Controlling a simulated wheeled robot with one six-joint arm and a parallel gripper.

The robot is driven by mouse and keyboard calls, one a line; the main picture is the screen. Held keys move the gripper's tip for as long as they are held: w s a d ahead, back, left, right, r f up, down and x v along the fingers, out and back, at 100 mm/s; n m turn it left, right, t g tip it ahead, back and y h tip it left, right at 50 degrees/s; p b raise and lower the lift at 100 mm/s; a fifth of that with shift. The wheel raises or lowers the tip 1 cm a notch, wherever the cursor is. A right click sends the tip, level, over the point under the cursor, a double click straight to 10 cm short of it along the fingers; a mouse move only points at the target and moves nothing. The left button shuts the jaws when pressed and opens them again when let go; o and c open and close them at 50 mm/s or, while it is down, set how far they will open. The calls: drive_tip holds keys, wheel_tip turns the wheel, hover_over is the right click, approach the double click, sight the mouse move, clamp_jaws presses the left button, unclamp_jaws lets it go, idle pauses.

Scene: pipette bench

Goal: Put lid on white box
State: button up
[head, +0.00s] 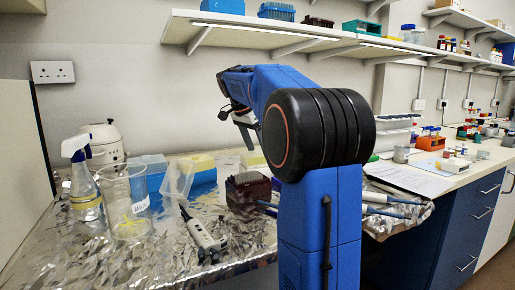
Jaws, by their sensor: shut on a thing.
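My gripper (238,112) hangs over the bench behind my arm, partly hidden by it. It is shut on a pale grey piece (247,134), seen nearly edge-on; it may be the lid, but I cannot tell for certain. A pale box with a yellowish top (252,160) stands below it at the back of the foil, partly hidden by my arm. I cannot tell whether it is the white box. A clear, tilted plastic panel (178,180) stands by a blue box with a yellow top (200,169) to the left.
A spray bottle (83,185), clear beaker (127,205), pipette (203,235) and dark red rack (248,190) stand or lie on the foil-covered bench (150,268). The shelf (270,32) overhangs the back. The front left foil is mostly free.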

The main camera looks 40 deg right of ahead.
drive_tip(key=shift+f, duration=0.3)
drive_tip(key=shift+c, duration=1)
drive_tip(key=shift+f, duration=0.3)
drive_tip(key=shift+c, duration=1.4)
drive_tip(key=o, duration=1.6)
drive_tip(key=shift+r, duration=0.15)
drive_tip(key=v, duration=1.1)
drive_tip(key=shift+a+r, duration=0.15)
drive_tip(key=shift+r, duration=0.25)
